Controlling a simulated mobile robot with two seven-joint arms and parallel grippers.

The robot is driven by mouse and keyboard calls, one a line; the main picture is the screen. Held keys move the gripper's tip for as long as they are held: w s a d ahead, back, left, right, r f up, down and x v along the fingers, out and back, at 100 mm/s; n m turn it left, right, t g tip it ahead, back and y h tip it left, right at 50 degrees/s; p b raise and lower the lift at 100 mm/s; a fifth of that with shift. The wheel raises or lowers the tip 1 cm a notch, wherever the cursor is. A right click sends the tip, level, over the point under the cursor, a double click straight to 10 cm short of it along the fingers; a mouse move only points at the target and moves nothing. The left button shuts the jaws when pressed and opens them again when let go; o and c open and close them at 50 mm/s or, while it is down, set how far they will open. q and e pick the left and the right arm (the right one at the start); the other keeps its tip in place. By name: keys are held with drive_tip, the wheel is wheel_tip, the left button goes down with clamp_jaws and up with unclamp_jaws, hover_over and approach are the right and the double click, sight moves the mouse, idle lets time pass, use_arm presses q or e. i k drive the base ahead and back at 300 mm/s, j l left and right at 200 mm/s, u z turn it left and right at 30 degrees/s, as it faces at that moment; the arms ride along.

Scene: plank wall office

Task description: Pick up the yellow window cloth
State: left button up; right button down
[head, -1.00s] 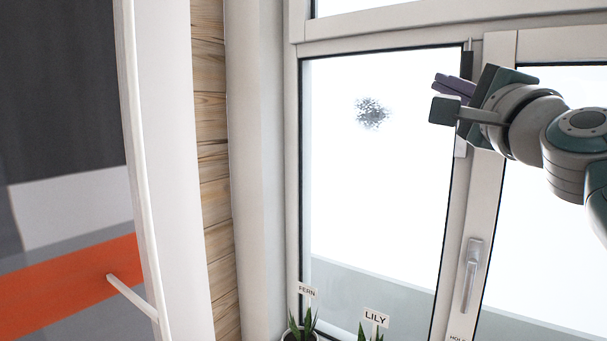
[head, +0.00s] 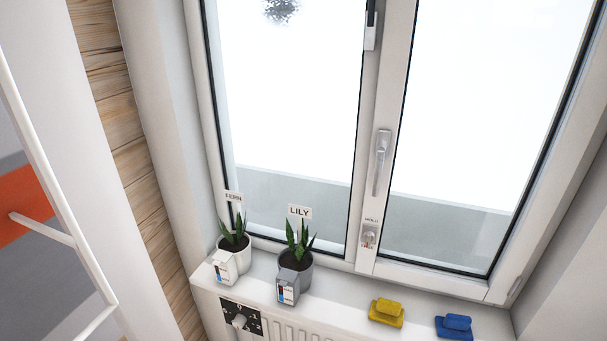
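The yellow window cloth (head: 386,312) lies on the white window sill (head: 340,304), right of the potted plants, in the lower right part of the head view. It looks like a folded or stacked yellow piece with a raised top. A similar blue cloth (head: 454,326) lies just to its right. Neither of my grippers shows in the head view now, so I cannot see their state or their distance from the cloth.
A white pot labelled FERN (head: 232,250) and a grey pot labelled LILY (head: 296,268) stand on the sill, left of the cloth. The window handle (head: 381,160) is above. A radiator (head: 290,330) and dial (head: 239,320) sit below.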

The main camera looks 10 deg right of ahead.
sight(384, 311)
drive_tip(key=z, duration=1)
